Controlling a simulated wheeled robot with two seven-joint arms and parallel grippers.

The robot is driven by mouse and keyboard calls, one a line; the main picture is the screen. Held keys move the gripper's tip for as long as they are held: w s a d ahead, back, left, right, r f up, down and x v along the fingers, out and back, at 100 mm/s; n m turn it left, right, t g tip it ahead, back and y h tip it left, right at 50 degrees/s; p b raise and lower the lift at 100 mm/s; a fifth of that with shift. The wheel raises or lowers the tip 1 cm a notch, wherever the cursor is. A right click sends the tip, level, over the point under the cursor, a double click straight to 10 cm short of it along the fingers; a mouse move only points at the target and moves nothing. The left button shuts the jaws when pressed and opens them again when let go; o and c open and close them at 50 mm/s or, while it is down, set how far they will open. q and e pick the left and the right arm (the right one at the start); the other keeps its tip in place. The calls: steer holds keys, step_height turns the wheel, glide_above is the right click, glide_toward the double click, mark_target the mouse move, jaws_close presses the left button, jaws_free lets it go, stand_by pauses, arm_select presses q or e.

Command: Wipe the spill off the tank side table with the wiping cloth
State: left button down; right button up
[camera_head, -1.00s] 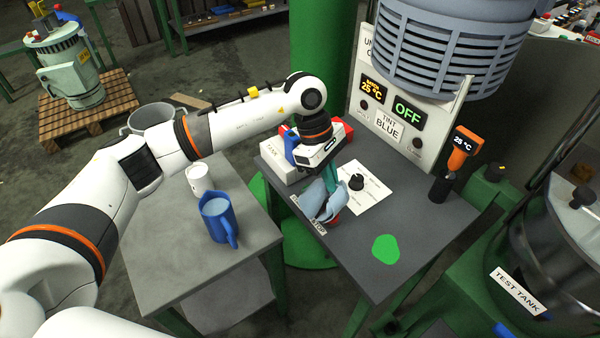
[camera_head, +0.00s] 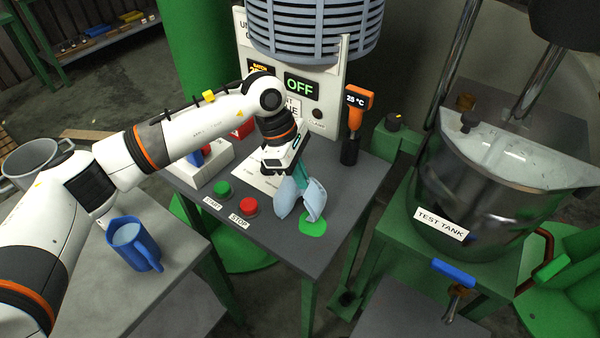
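The tank side table (camera_head: 278,245) is dark grey. A bright green spill (camera_head: 313,229) lies near its front right edge. My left gripper (camera_head: 301,181) is over the table, just behind the spill in the picture. It is shut on the light blue wiping cloth (camera_head: 286,198), which hangs folded on both sides of the teal fingers. The cloth's lower right edge overlaps the back of the spill in the picture; I cannot tell whether it touches the spill or the table. My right gripper is not in view.
A green START button (camera_head: 222,189) and a red STOP button (camera_head: 248,206) sit left of the cloth. The test tank (camera_head: 465,205) is at right. A blue jug (camera_head: 134,245) stands on the left table.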

mark_target(305, 203)
arm_select(q)
step_height(305, 203, down, 3)
steer(key=shift+f+b, duration=0.2)
steer(key=shift+b, duration=0.9)
steer(key=shift+r, duration=0.1)
steer(key=c, duration=0.6)
jaws_free()
steer(key=shift+f, duration=0.2)
steer(key=shift+f+b, duration=0.95)
steer(key=shift+b, duration=0.1)
steer(key=shift+r, duration=0.1)
steer(key=shift+c, duration=1)
jaws_close()
